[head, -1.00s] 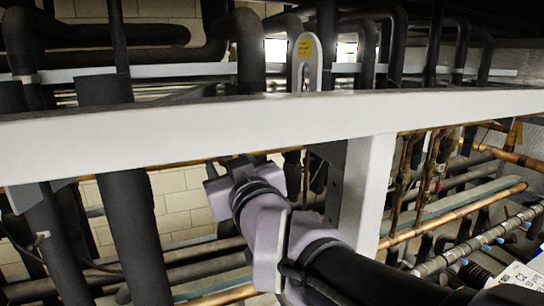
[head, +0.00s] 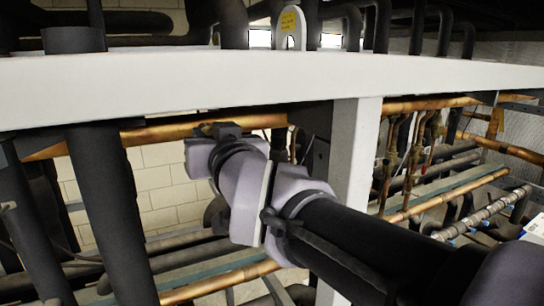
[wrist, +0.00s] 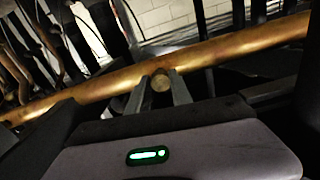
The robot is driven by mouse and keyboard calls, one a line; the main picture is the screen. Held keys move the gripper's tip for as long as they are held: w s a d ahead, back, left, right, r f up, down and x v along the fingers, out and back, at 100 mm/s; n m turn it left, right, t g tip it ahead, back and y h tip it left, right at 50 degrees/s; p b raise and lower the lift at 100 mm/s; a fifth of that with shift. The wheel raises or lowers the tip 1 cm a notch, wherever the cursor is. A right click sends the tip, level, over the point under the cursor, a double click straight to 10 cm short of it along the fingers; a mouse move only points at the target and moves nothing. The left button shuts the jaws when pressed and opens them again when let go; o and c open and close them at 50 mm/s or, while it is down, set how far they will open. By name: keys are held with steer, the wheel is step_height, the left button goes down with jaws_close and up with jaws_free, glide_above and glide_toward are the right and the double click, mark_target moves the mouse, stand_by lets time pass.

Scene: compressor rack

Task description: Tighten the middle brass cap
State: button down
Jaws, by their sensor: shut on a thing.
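The brass cap (wrist: 161,83) shows in the wrist view as a small round brass end at the copper pipe. My gripper (wrist: 160,90) is shut on it, one finger on each side. In the head view my gripper (head: 222,130) is up at the copper pipe (head: 190,132), just under the white beam. The cap itself is hidden there by my wrist. I cannot tell from these frames whether this is the middle cap, as no other caps show clearly.
The white beam (head: 270,85) crosses just above my gripper. A white post (head: 350,165) stands close to the right of my arm. Black insulated pipes (head: 115,210) stand at the left. More copper and steel pipes (head: 450,196) run at the lower right.

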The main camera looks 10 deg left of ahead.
steer(key=shift+m+b, duration=0.3)
steer(key=shift+m, duration=0.5)
steer(key=c, duration=1.1)
jaws_free()
steer(key=shift+c, duration=0.2)
steer(key=p+v, duration=0.5)
steer(key=v, duration=1.2)
steer(key=shift+s+d, duration=0.15)
steer(key=shift+d, duration=0.05)
steer(key=shift+f, duration=0.1)
